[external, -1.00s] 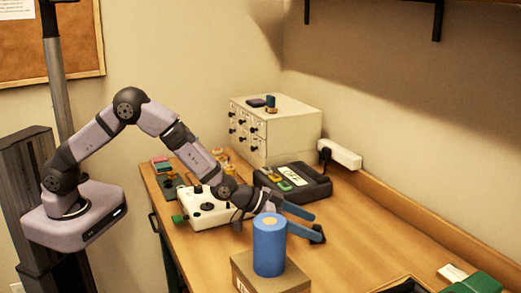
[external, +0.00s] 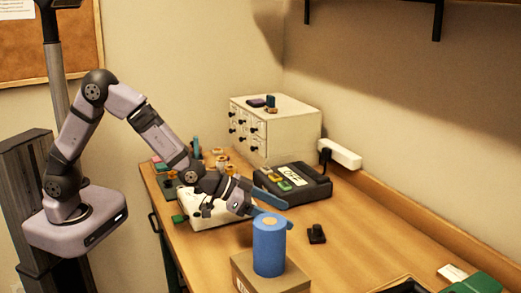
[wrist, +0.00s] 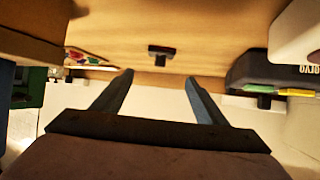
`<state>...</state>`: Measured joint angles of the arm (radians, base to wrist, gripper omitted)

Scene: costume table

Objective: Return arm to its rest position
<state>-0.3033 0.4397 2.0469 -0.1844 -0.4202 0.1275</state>
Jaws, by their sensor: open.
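My gripper (external: 272,203) is open and empty in the external view. It is above the table, behind the blue cylinder (external: 269,248), and one finger is partly hidden by that cylinder. In the wrist view my gripper (wrist: 160,88) shows two spread fingers with nothing between them. A small black object (external: 316,234) lies on the table to the right of the fingers. It also shows in the wrist view (wrist: 161,51), beyond the fingertips. My arm is bent, with its elbow raised high above the base.
The blue cylinder stands on a cardboard box (external: 245,273). A white device (external: 205,212) sits under my forearm. A dark device with a display (external: 312,183) and a white drawer cabinet (external: 290,125) stand behind. The table's right middle (external: 365,240) is clear.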

